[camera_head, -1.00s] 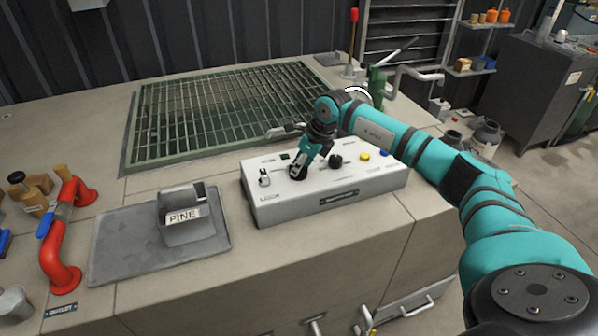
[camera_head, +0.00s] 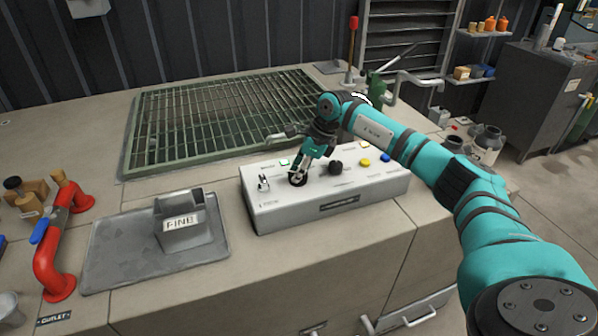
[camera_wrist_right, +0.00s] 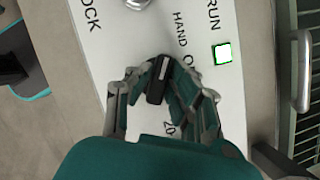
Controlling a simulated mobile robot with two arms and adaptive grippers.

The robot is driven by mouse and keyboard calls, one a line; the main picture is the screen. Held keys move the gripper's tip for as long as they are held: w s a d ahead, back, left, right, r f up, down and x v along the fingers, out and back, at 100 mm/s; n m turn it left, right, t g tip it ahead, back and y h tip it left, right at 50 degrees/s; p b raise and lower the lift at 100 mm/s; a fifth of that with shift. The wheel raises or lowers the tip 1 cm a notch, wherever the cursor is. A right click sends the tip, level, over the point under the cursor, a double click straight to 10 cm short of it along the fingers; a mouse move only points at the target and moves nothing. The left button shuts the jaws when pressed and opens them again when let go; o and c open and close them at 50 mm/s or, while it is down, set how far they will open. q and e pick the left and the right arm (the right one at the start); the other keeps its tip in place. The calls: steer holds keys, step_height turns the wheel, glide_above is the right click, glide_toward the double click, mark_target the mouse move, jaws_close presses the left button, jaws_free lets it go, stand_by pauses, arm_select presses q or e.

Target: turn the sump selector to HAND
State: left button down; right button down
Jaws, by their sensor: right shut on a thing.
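The sump selector is a black knob (camera_head: 298,181) on the sloped top of the light grey control box (camera_head: 340,208). My right gripper (camera_head: 304,169) reaches down onto the knob. In the right wrist view its fingers (camera_wrist_right: 160,85) are shut on the knob (camera_wrist_right: 157,84), one on each side. The white line on the knob points roughly toward the HAND label (camera_wrist_right: 181,30); the label beside it is partly hidden by a finger. The lamp (camera_wrist_right: 222,53) beside the word RUN is lit, whitish with a green rim. My left gripper is not in view.
On the same box, a second black knob (camera_head: 336,167), a yellow button (camera_head: 365,162), a blue button (camera_head: 386,157) and a metal toggle (camera_head: 264,183) stand close by. A green grating (camera_head: 225,115) lies behind. A tray (camera_head: 110,255) with a FINE block (camera_head: 182,222) is left.

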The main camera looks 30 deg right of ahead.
steer(key=c, duration=1.2)
jaws_free()
steer(key=shift+c, duration=0.2)
steer(key=v, duration=1.2)
